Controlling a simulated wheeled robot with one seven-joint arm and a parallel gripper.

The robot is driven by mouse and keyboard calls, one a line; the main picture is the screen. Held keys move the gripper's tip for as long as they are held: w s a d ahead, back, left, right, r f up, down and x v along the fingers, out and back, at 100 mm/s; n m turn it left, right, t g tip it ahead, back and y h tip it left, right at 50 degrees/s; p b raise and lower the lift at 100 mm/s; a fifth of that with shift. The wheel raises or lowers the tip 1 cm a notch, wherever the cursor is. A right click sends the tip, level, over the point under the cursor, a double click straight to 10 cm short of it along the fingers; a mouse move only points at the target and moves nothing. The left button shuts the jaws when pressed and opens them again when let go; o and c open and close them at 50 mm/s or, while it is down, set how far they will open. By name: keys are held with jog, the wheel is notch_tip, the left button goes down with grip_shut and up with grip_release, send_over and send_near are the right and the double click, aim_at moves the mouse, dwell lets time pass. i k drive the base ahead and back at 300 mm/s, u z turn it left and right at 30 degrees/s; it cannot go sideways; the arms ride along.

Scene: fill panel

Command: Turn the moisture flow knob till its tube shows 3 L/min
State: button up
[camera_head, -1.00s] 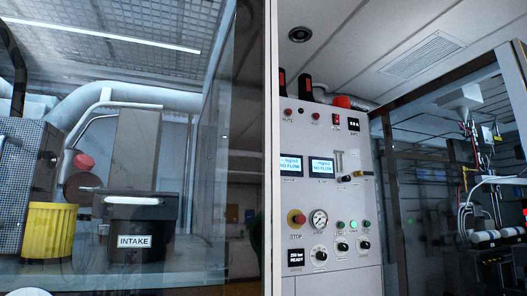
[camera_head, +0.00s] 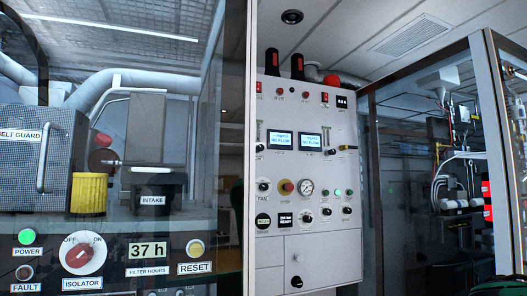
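The white control panel (camera_head: 292,165) stands upright at the centre of the head view. A clear flow tube (camera_head: 260,131) is at its left edge, and another flow tube (camera_head: 327,136) is right of the two displays. Two displays (camera_head: 295,141) read NO FLOW. A small black knob with a yellowish lever (camera_head: 345,148) sits beside the right tube. Several round black knobs are lower down, including a left one (camera_head: 263,187) and a lower one (camera_head: 306,218). The small labels are unreadable, so I cannot tell which knob is moisture flow, nor the tube levels. My gripper is not in view.
A red stop button (camera_head: 286,187) and a pressure gauge (camera_head: 306,187) sit among the knobs. At left, a glazed enclosure has an isolator switch (camera_head: 83,255) and a yellow bucket (camera_head: 89,193). A glass cabinet with cables (camera_head: 455,170) stands at right.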

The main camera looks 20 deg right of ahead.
aim_at(260, 147)
jog(key=u, duration=0.15)
jog(key=k, duration=0.15)
jog(key=u, duration=1.6)
jog(key=k, duration=1.2)
jog(key=z, duration=1.6)
jog(key=i, duration=1.65)
